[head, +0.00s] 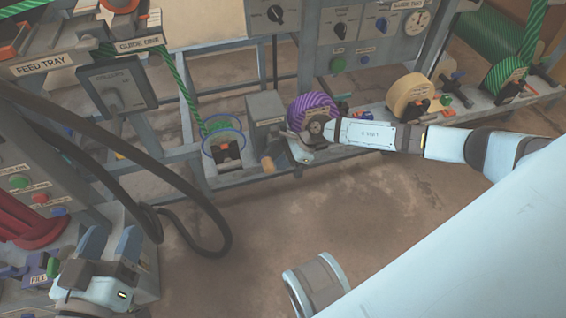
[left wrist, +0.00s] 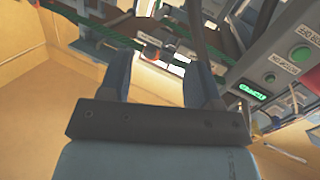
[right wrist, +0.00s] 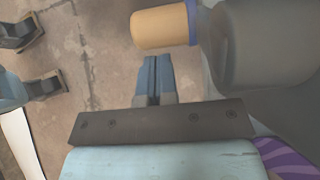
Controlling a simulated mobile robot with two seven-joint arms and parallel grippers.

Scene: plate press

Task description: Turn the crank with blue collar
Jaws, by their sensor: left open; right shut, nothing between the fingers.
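The crank's tan handle (right wrist: 163,28) shows at the top of the right wrist view, with a blue-purple collar (right wrist: 192,22) at its right end. A tan handle also shows in the head view (head: 268,165), just left of my right gripper. My right gripper (right wrist: 154,60) is shut and empty, with its fingers just below the handle in the picture; I cannot tell whether they touch it. A dark grey rounded part (right wrist: 265,45) stands right of the collar. My left gripper (head: 110,243) is open and empty at the lower left of the head view.
A purple striped roll (head: 312,108) sits behind my right gripper. A blue ring (head: 222,140) stands left of a grey box (head: 265,118). A tan roll (head: 408,94) is to the right. A black cable (head: 190,190) hangs at left. Brown floor is clear in front.

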